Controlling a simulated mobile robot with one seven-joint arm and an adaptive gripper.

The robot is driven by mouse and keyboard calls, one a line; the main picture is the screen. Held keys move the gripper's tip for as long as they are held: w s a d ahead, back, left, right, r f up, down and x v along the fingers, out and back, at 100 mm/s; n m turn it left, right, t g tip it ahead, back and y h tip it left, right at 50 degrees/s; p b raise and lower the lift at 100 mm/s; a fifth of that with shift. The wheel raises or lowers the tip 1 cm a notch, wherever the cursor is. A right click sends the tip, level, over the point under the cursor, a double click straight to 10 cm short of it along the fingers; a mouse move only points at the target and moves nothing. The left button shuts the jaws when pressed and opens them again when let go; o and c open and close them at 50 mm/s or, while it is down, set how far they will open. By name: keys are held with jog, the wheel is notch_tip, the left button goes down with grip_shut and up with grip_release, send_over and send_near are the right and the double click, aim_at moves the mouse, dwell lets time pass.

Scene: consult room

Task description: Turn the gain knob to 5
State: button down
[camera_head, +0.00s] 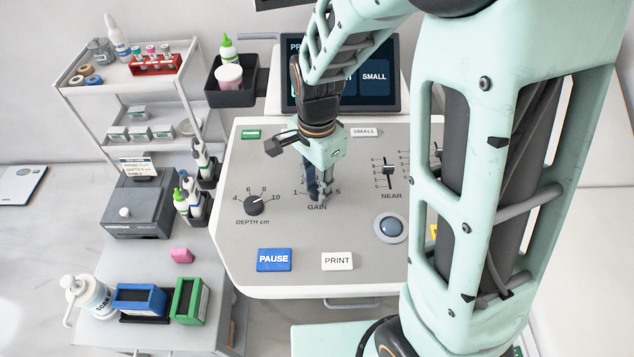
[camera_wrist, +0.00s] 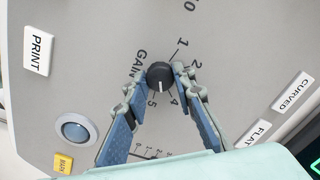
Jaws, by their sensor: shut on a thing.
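The gain knob (camera_wrist: 160,76) is a round dark knob with a white pointer line, on the grey console panel (camera_head: 300,240). In the wrist view its pointer aims between the 4 and the 5; the 3 is hidden behind a finger. My gripper (camera_wrist: 160,70) is shut on the knob, one blue finger pad on each side. In the head view my gripper (camera_head: 319,196) points down at the GAIN dial and hides the knob. The dial's 1 and 5 show beside it there.
The depth knob (camera_head: 254,205) stands left of my gripper. The near slider (camera_head: 388,172) and blue trackball (camera_head: 390,228) are to the right. PAUSE (camera_head: 274,260) and PRINT (camera_head: 337,261) buttons lie in front. A screen (camera_head: 375,75) stands behind.

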aim_at(317, 190)
jog(key=shift+m+p, duration=0.5)
jog(key=shift+m, duration=1.4)
jog(key=c, duration=1.6)
grip_release()
notch_tip(317, 190, up, 12)
jog(key=shift+r, duration=0.1)
